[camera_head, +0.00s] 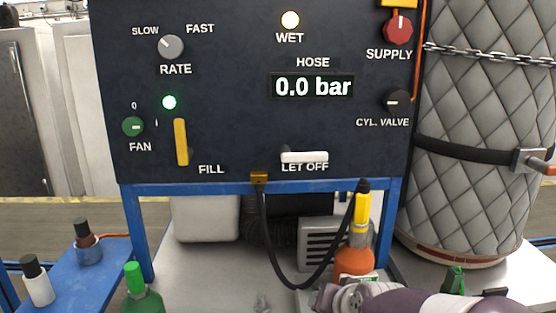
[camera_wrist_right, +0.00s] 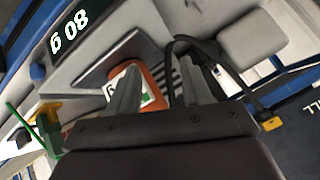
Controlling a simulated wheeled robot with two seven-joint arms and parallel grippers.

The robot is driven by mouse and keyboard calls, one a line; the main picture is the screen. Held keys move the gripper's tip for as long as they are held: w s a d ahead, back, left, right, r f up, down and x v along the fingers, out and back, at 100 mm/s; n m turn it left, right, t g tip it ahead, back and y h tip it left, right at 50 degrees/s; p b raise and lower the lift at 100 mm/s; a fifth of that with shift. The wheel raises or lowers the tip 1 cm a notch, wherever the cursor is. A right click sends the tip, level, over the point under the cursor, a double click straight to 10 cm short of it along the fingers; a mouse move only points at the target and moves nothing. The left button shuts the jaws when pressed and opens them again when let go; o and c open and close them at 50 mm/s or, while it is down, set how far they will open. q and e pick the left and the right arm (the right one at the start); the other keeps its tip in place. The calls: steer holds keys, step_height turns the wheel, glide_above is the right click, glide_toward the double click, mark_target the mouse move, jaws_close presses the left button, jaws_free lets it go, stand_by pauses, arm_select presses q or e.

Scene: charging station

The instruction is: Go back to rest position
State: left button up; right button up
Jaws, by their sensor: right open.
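My right arm (camera_head: 440,303) comes in at the bottom right of the head view, below and in front of the orange bottle; its fingers cannot be made out clearly there. In the right wrist view my right gripper (camera_wrist_right: 160,66) is open, its two grey fingers spread. The orange bottle (camera_head: 354,262) with a yellow neck stands under the panel. It also shows in the wrist view (camera_wrist_right: 152,88), beyond and partly between the fingers; touching cannot be told. My left gripper is not in view.
The dark control panel (camera_head: 235,100) stands above on a blue frame, its display at 0.0 bar. A black hose (camera_head: 268,255) hangs from it to the orange bottle's top. A quilted cylinder (camera_head: 485,190) stands right. A green bottle (camera_head: 140,295) stands left, near a blue shelf (camera_head: 75,285).

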steer(key=s+d+f+n+g+h, duration=0.1)
steer(key=s+d+f+n+g, duration=0.1)
steer(key=s+d+f+g, duration=0.4)
steer(key=s+d+f+n+g+h, duration=0.1)
steer(key=s+f+n+g, duration=0.1)
steer(key=s+f, duration=0.75)
step_height(320, 180, up, 17)
steer(key=p, duration=1.5)
steer(key=shift+s+t, duration=0.15)
steer(key=shift+t, duration=0.15)
